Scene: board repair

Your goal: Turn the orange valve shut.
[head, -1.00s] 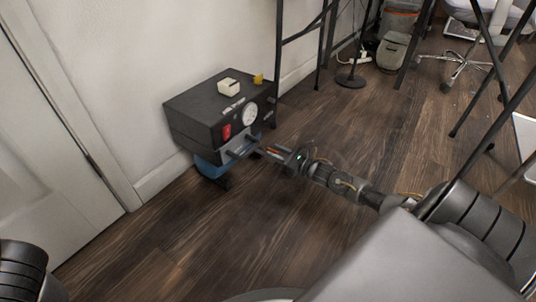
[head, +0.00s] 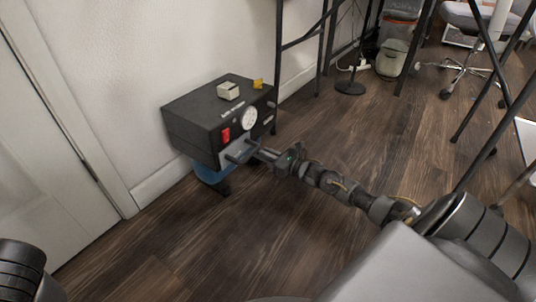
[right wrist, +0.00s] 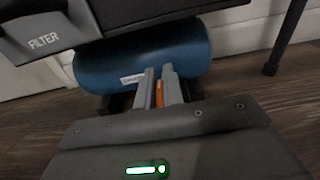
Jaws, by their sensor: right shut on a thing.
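The orange valve (right wrist: 159,94) shows as a narrow orange strip between the two fingers of my right gripper in the right wrist view. My right gripper (head: 259,151) is shut on it, low at the front of the black box. The fingers also show in the right wrist view (right wrist: 159,80), in front of the blue tank (right wrist: 120,62). The fingers hide most of the valve, so its angle is hard to tell. In the head view I cannot make out the valve. My left gripper is out of view.
The black box (head: 190,118) stands against the wall, with a red switch (head: 226,135), a gauge (head: 249,117) and a grey FILTER part (right wrist: 45,35). A white block (head: 228,91) and a yellow piece (head: 257,84) are on top. Wood floor is clear in front.

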